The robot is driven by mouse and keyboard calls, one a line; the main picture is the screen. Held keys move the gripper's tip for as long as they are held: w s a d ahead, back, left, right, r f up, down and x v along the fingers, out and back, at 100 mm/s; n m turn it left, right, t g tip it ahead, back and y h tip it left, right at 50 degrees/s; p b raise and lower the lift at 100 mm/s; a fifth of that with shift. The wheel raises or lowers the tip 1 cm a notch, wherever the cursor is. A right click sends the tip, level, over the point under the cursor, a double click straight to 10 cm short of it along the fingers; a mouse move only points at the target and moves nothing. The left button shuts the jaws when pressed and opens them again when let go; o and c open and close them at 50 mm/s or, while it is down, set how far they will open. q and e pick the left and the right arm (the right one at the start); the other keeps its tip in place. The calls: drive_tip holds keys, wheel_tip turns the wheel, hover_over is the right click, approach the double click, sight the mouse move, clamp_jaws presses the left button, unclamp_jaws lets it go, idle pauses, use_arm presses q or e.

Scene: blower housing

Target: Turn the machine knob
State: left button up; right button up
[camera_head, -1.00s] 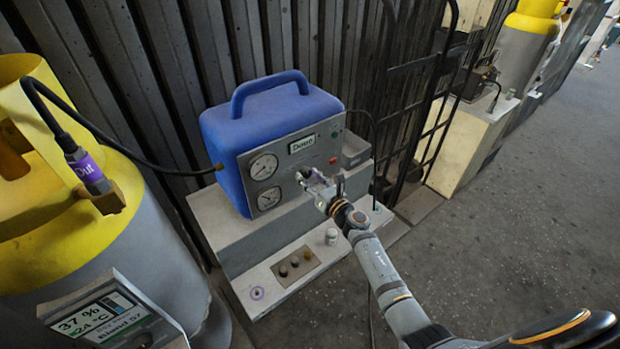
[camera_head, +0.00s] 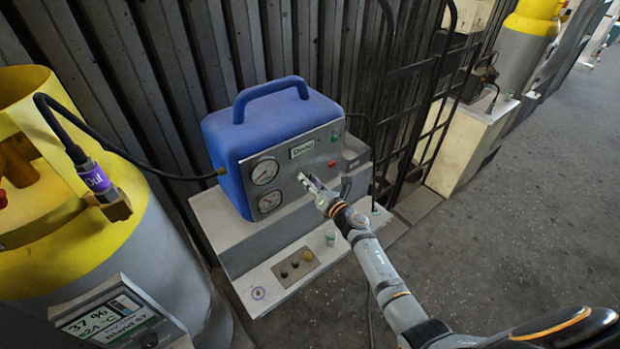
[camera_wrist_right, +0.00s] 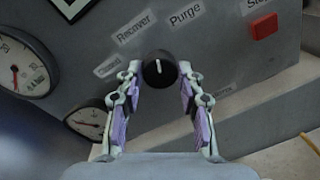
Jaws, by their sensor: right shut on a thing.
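The blue machine (camera_head: 268,135) stands on a grey stepped base, its grey front panel (camera_head: 290,170) facing me. In the right wrist view the machine knob (camera_wrist_right: 159,68) is round and black. Its white pointer line stands nearly upright, below the labels Recover and Purge. My right gripper (camera_head: 308,181) is at the panel; in the wrist view its two purple-padded fingers (camera_wrist_right: 160,78) are on either side of the knob, shut on it. In the head view the knob is hidden by the gripper. My left gripper is not in view.
Two gauges (camera_head: 264,171) are left of the gripper on the panel, and a red button (camera_wrist_right: 263,25) is to its right. A yellow-and-grey cylinder (camera_head: 160,260) stands at the left. A black rack (camera_head: 425,110) stands behind right. The floor (camera_head: 500,240) at the right is clear.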

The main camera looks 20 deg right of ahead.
drive_tip(key=shift+m+p, duration=1.9)
drive_tip(key=shift+m, duration=1.7)
drive_tip(key=o, duration=1.2)
drive_tip(key=shift+d, duration=0.1)
drive_tip(key=shift+c, duration=0.2)
